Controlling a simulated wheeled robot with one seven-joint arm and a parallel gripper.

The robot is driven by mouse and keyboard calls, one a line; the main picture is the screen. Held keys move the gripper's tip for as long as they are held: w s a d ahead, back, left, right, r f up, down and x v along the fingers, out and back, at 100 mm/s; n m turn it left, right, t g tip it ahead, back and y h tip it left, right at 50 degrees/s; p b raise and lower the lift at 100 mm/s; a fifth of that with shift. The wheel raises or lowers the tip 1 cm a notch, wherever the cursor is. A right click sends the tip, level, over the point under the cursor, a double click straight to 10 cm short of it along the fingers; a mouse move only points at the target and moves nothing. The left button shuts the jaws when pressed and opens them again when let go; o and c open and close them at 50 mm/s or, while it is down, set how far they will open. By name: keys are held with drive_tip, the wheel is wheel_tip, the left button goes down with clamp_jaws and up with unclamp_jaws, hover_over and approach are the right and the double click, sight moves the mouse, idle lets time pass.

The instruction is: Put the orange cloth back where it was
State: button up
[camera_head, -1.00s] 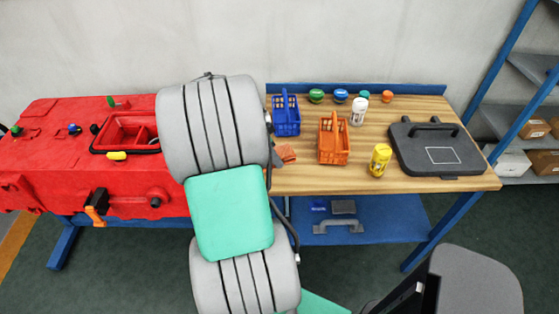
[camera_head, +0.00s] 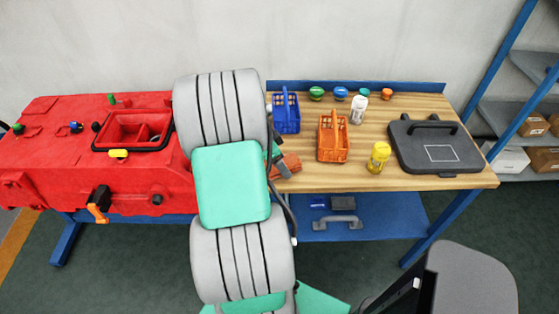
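The orange cloth (camera_head: 291,163) shows at the left end of the wooden bench top, just right of my arm and in front of the blue basket. Part of it is hidden by my gripper. My gripper (camera_head: 281,167) is at the cloth, with dark finger parts over or against its left side. My arm covers most of the gripper, so I cannot tell whether its fingers are closed on the cloth or whether the cloth is lifted.
A blue basket (camera_head: 286,117), an orange basket (camera_head: 333,138), a white bottle (camera_head: 358,110), a yellow can (camera_head: 379,157) and a dark grey lidded panel (camera_head: 436,146) stand on the bench (camera_head: 440,184). A red machine (camera_head: 60,150) fills the left. The bench front centre is clear.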

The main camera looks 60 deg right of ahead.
drive_tip(key=shift+o, duration=0.3)
drive_tip(key=shift+r+p, duration=0.3)
drive_tip(key=b+v, duration=0.2)
drive_tip(key=v, duration=1)
drive_tip(key=w+a+r+n+t, duration=0.2)
drive_tip(key=w+a+n+t, duration=0.1)
drive_tip(key=w+a+n, duration=0.7)
drive_tip(key=a+n+t+y, duration=0.3)
drive_tip(key=a+n, duration=1.3)
drive_tip(key=a, duration=1.3)
drive_tip(key=shift+s+n+t, duration=0.3)
drive_tip(key=shift+s, duration=0.15)
